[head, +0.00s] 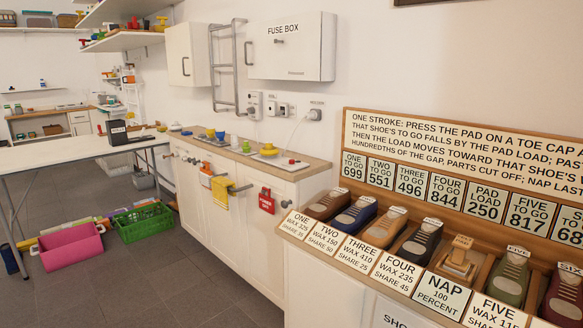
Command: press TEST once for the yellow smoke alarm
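A low round yellow thing (268,151) sits on the wooden counter along the wall. It may be the yellow smoke alarm, but it is too small to read any TEST mark. A smaller yellow thing (211,133) stands farther back on the same counter, and I cannot tell what it is. A flat pale thing with a red spot (291,163) lies near the counter's front right end. Neither of my grippers shows in the head view.
The counter (312,165) holds several small items, with sockets above it. A yellow cloth (222,193) and a red box (266,200) hang on its front. A shoe display (400,240) stands at right. A white table (60,152), pink crate (70,246) and green crate (143,221) are at left.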

